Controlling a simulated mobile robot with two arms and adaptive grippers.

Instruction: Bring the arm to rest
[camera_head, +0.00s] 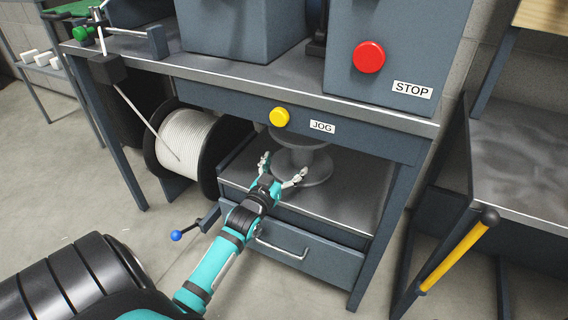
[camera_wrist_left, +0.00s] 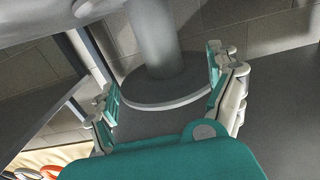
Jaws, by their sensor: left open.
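My left arm (camera_head: 215,268) reaches in from the lower left toward the workbench in the head view. My left gripper (camera_head: 283,170) is open at the lower shelf, its fingers spread in front of a grey spool-shaped thing (camera_head: 313,165). In the left wrist view the open fingers of the gripper (camera_wrist_left: 165,95) stand on either side of the spool's round flange (camera_wrist_left: 165,88), with a gap on both sides. Nothing is held. My right gripper is not in view.
The shelf (camera_head: 350,205) lies under the bench top (camera_head: 250,75), with a drawer (camera_head: 320,255) below. A yellow JOG button (camera_head: 279,117) and a red STOP button (camera_head: 369,57) face me. A white cable reel (camera_head: 187,140) and blue-knobbed lever (camera_head: 177,235) are left; a yellow-handled lever (camera_head: 455,255) is right.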

